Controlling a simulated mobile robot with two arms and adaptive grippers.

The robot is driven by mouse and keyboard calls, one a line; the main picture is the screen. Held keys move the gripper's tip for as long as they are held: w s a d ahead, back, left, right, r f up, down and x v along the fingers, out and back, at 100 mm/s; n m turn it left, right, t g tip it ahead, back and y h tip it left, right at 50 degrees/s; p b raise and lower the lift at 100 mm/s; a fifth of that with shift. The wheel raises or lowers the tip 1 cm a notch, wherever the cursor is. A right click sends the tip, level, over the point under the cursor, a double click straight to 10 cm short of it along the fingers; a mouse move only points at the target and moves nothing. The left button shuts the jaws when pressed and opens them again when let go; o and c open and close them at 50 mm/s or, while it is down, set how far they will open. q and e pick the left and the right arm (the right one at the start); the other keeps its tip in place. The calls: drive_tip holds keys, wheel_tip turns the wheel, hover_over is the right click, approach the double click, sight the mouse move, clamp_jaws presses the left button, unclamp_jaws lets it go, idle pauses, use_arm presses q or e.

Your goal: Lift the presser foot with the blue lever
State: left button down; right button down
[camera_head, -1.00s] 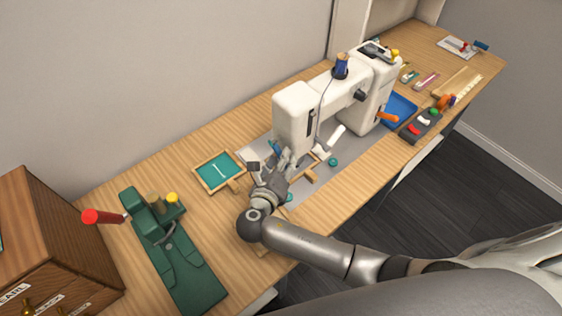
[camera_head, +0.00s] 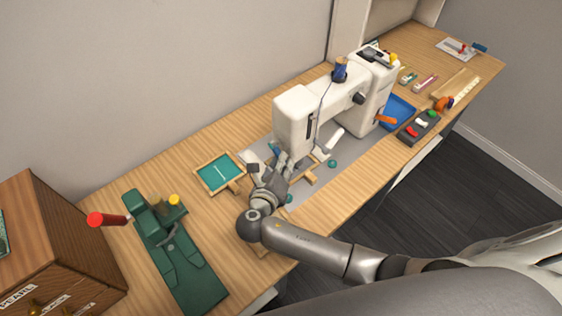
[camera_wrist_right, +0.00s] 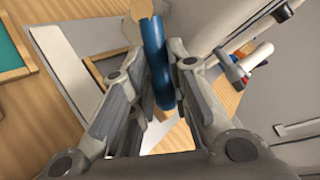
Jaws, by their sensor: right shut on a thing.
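The white sewing machine (camera_head: 294,118) stands on the table. The blue lever (camera_wrist_right: 158,62) shows upright in the right wrist view; a small part of it (camera_head: 274,149) shows beside the machine's head in the head view. My right gripper (camera_wrist_right: 160,78) is shut on the blue lever, with one finger on each side. In the head view my right gripper (camera_head: 276,172) is under the machine's head, at its left side. The presser foot is hidden behind the gripper and the head. My left gripper is out of view.
A wooden frame with teal cloth (camera_head: 214,173) lies left of the machine. A green press-like device (camera_head: 178,262) and a wooden drawer box (camera_head: 62,245) stand further left. A blue tray (camera_head: 400,109) and a dark tray of coloured pieces (camera_head: 419,128) lie at right.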

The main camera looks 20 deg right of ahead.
drive_tip(key=shift+s+r+n+g+p, duration=0.2)
drive_tip(key=shift+r+n+g+p, duration=0.85)
drive_tip(key=shift+p, duration=3.4)
drive_tip(key=shift+d+r+g+p, duration=0.1)
drive_tip(key=shift+r+g+p, duration=0.1)
drive_tip(key=shift+g+p, duration=0.15)
drive_tip(key=shift+r+n+g, duration=0.35)
drive_tip(key=shift+n+g, duration=0.25)
drive_tip(key=shift+n, duration=0.05)
drive_tip(key=shift+r, duration=0.1)
drive_tip(key=c, duration=1.4)
unclamp_jaws()
drive_tip(key=shift+w, duration=0.1)
drive_tip(key=shift+o, duration=0.2)
drive_tip(key=shift+h, duration=0.3)
drive_tip(key=v, duration=1.2)
drive_tip(key=shift+r, duration=0.1)
